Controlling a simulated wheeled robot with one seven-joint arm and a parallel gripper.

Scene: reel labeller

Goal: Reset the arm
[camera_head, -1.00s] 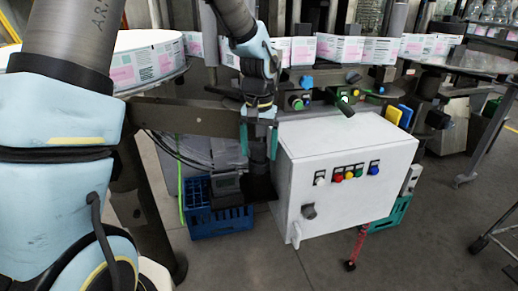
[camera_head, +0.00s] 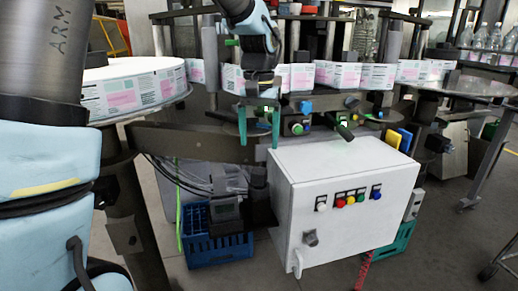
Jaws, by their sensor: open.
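My gripper (camera_head: 259,138) points downward with two teal fingers spread apart and nothing between them. It hangs in front of the dark beam of the labeller, just left of the top of the white control box (camera_head: 335,185). My arm (camera_head: 245,20) comes down from the top of the picture to it. The label reel (camera_head: 135,80) with its white top and pink-and-white labels lies at the left. The label strip (camera_head: 335,73) runs from it across the machine to the right.
The control box carries several coloured buttons (camera_head: 350,198) and a dark rotary switch. A blue crate (camera_head: 218,245) stands on the floor left of it. A teal crate (camera_head: 392,243) is behind its right side. Bottles (camera_head: 482,36) stand at the far right.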

